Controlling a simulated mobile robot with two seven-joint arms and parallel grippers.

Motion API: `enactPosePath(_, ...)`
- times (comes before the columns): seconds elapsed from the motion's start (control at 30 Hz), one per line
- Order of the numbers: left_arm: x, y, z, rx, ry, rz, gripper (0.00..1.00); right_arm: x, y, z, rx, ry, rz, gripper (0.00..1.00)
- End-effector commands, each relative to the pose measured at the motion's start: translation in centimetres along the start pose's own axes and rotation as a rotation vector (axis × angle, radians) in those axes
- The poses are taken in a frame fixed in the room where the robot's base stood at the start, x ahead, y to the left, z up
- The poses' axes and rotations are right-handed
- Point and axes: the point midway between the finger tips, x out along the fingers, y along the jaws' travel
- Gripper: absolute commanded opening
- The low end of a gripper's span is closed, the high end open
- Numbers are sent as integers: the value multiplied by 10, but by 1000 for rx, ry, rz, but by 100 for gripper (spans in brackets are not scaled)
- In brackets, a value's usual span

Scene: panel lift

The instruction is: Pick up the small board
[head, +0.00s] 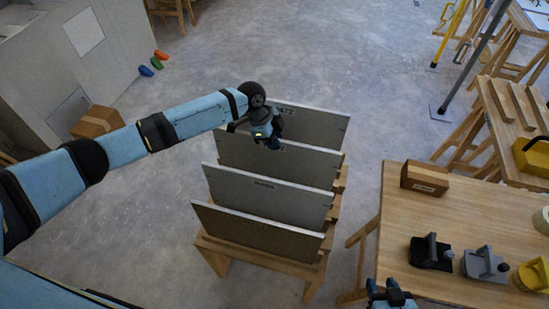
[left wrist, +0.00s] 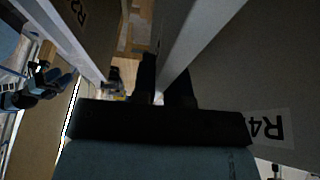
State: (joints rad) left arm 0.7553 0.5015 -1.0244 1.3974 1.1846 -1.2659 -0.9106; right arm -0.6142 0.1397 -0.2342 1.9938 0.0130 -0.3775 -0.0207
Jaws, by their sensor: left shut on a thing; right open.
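Several grey boards stand on edge in a wooden rack (head: 215,247) in the head view. My left gripper (head: 272,140) is at the top edge of the second board from the back (head: 310,165), shut on it. In the left wrist view a board's pale edge (left wrist: 205,35) runs between the fingers (left wrist: 162,95). A label reading R4 (left wrist: 267,128) and one reading R2 (left wrist: 78,12) show on board faces there. The front board (head: 255,232) and the third from the back (head: 265,197) stand free. My right gripper (head: 389,293) is open and empty by the table. The boards look similar in size.
A wooden table (head: 400,225) at right carries a cardboard box (head: 424,178) and several tools. Another bench (head: 495,128) stands behind it. A box (head: 97,122) sits on the floor at left. The floor behind the rack is clear.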

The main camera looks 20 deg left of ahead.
Motion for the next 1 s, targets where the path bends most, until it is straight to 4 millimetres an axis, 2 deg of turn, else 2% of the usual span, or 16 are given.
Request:
enactPosePath(0.27, -12, -2, -6, 2, 3, -5, 0, 0, 0, 1, 0, 0, -1, 43)
enactPosePath(0.47, -34, -1, -15, 3, 3, -5, 0, 2, 0, 3, 0, 0, -1, 43)
enactPosePath(1.0, -128, -1, -54, 5, 4, -7, 0, 7, 0, 10, 0, 0, -1, 43)
